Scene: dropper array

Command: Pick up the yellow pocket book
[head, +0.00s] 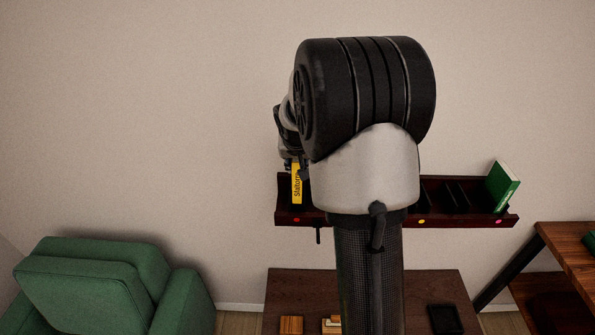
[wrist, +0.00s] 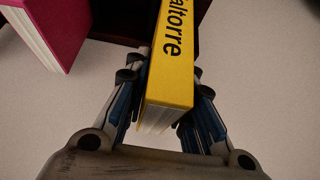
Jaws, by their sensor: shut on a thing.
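The yellow pocket book (head: 297,186) is upright at the left end of the dark shelf rack in the head view. In the wrist view the yellow book (wrist: 170,70) shows its spine with black lettering and its page edges. My gripper (wrist: 170,85) has its fingers on both sides of the book, shut on it. In the head view my gripper (head: 293,165) is at the top of the book, partly hidden behind my arm. Whether the book's lower end touches the rack is hard to tell.
The dark wall rack (head: 345,219) has slots with coloured dots and a green book (head: 503,186) leaning at its right end. A crimson book (wrist: 48,30) is left of the yellow one in the wrist view. Below are a dark table (head: 390,285) and a green armchair (head: 100,290).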

